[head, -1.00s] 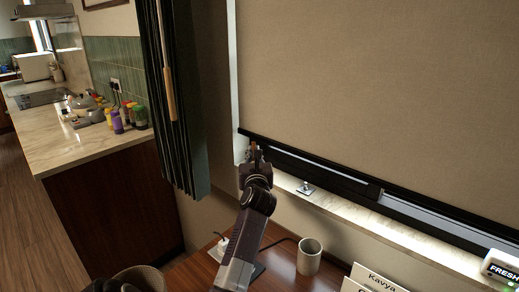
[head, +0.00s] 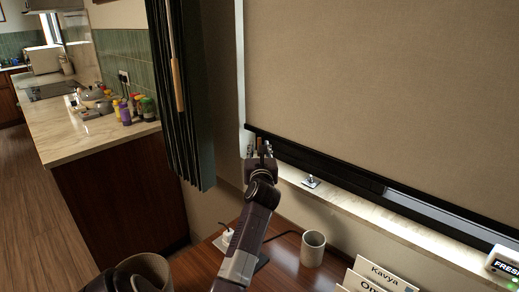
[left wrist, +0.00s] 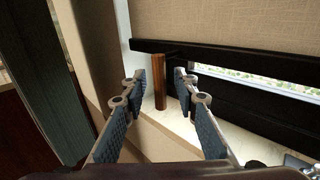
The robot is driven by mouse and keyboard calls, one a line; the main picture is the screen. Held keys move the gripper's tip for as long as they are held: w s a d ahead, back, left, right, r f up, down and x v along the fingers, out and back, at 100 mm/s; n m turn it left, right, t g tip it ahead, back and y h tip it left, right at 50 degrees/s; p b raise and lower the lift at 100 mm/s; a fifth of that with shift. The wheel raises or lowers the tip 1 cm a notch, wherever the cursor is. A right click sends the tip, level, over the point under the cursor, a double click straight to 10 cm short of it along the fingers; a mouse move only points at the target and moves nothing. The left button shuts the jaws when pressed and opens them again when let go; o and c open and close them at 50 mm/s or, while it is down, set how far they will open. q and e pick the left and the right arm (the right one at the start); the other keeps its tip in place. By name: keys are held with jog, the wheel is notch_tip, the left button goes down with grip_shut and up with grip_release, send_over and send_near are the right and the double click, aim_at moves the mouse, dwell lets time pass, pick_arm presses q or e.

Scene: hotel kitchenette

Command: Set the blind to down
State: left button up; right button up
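The beige roller blind (head: 380,90) covers most of the window in the head view. Its black bottom bar (head: 350,172) hangs near the sill, with a strip of bright gap below it at the right. The bar also shows in the left wrist view (left wrist: 215,65). My left gripper (head: 262,150) is at that corner. In the left wrist view its fingers (left wrist: 159,82) are open on either side of the pull, with gaps visible. My right gripper is not in view.
Below the sill (head: 345,200) a wooden desk holds a cup (head: 313,249) and name cards (head: 378,280). A small metal fitting (head: 311,181) sits on the sill. A dark green curtain (head: 185,110) hangs left of my arm. A box-like sign (head: 505,262) stands at the right.

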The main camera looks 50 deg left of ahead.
pick_arm(q)
send_near(259, 114)
jog(key=x, duration=0.4)
jog(key=shift+r, duration=0.1)
jog(key=p+v, duration=0.2)
jog(key=v, duration=0.7)
dwell(0.6)
jog(key=shift+w, duration=0.1)
jog(key=shift+p, duration=0.45)
jog(key=shift+o, duration=0.6)
